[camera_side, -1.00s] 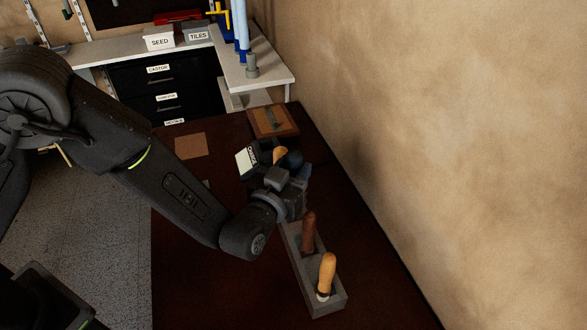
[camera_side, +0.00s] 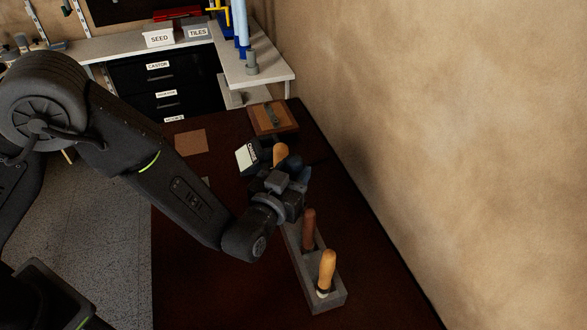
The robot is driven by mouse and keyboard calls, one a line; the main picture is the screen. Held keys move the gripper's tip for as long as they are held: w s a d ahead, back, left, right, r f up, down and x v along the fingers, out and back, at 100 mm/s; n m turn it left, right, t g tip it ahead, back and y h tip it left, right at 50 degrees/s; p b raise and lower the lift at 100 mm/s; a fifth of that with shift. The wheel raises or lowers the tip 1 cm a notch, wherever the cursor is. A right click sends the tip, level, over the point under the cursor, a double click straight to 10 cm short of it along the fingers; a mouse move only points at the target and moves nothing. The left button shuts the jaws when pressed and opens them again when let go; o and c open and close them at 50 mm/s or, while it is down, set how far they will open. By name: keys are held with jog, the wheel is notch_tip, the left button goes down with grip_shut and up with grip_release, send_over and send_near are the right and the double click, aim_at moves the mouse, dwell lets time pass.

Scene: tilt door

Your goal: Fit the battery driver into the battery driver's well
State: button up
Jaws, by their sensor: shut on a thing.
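A long grey rack block (camera_side: 318,286) lies on the dark red-brown table, running away from the camera. Another tan handle (camera_side: 281,153) shows just beyond my gripper. My gripper (camera_side: 292,179) is shut over the far part of the rack. What it holds, presumably the battery driver, is mostly hidden behind the gripper, and I cannot make out its shape. The well is also hidden, so I cannot tell whether the held thing is in it.
A pale labelled sign (camera_side: 247,157) stands left of the far tan handle. A wooden box (camera_side: 273,118) sits at the table's far end, with a flat brown square (camera_side: 191,142) to its left. The wall (camera_side: 440,150) borders the right. The table's right strip is clear.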

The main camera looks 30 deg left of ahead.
jog(key=shift+f, duration=2.15)
jog(key=o, duration=1.2)
jog(key=s, duration=1.3)
jog(key=shift+s, duration=0.4)
